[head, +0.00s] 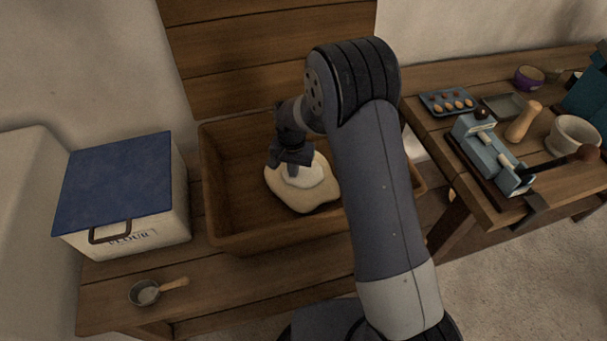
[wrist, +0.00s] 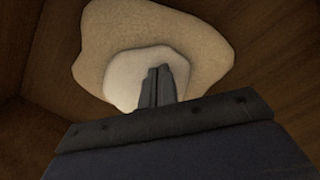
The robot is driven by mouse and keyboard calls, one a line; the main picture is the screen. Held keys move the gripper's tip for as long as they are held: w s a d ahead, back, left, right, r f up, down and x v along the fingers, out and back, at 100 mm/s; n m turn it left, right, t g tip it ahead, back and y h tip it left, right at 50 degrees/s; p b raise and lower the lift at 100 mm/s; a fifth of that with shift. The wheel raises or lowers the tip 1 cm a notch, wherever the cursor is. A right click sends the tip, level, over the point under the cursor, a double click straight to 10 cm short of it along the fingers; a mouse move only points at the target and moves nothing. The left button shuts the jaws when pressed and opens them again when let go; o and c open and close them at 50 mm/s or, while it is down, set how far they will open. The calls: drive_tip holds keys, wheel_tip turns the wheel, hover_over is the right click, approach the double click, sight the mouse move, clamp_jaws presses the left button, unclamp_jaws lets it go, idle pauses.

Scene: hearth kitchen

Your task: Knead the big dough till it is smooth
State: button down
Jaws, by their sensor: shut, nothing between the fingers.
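The big dough (head: 308,199) lies as a flat, uneven pale mass on the floor of the wooden trough (head: 223,217). A whiter, rounded patch sits on its middle. In the wrist view the dough (wrist: 210,57) has an irregular outline, with the whiter patch (wrist: 120,78) in front. My gripper (head: 291,172) points down into the trough over the dough. In the wrist view my gripper (wrist: 157,75) has its fingers together with nothing between them, in front of the white patch. I cannot tell whether the tips touch the dough. My arm hides the trough's right part.
A flour box (head: 120,195) with a blue lid stands left of the trough. A small scoop (head: 146,293) lies at the bench's front left. On the right table are an egg tray (head: 448,102), a blue press-like device (head: 490,155), a mortar (head: 573,134) and a purple bowl (head: 529,77).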

sight(313, 177)
drive_tip(key=shift+f+b, duration=0.45)
drive_tip(key=shift+b, duration=0.1)
idle(0.9)
idle(0.5)
drive_tip(key=shift+r+p, duration=1.1)
drive_tip(key=shift+r, duration=0.65)
drive_tip(key=shift+s+d+b, duration=0.15)
drive_tip(key=shift+d, duration=1.25)
drive_tip(key=shift+s+d+b, duration=0.1)
drive_tip(key=shift+d+b, duration=0.05)
drive_tip(key=shift+d, duration=1.25)
drive_tip(key=shift+f, duration=0.15)
drive_tip(key=shift+f+b, duration=0.85)
drive_tip(key=shift+f, duration=0.2)
drive_tip(key=shift+s, duration=0.1)
